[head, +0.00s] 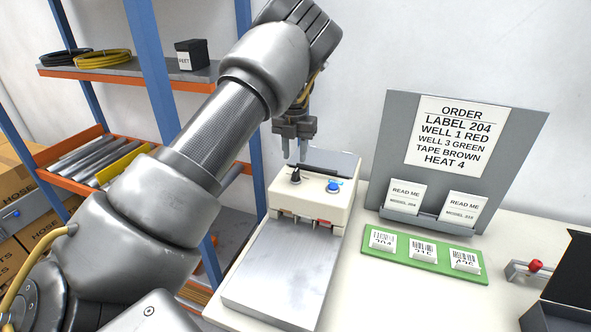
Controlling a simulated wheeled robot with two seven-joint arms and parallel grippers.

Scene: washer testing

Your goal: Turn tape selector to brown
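A cream-coloured machine (311,204) with a flat metal plate (277,273) in front stands on the white bench. On its top sit a black pointer knob (295,177) at the left and a blue knob (333,186) at the right. I cannot tell which colour the black knob points to; its markings are too small. My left gripper (294,154) points down just above the black knob, its two fingers apart and empty. An order sheet (455,138) on a grey board reads "TAPE BROWN". My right gripper is not in view.
A green strip (400,256) with several white label tags lies right of the machine. Two "READ ME" cards (405,196) stand in the board's holder. A red-knobbed metal part (535,266) and a black box (567,285) are at the far right. Shelves (118,73) stand left.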

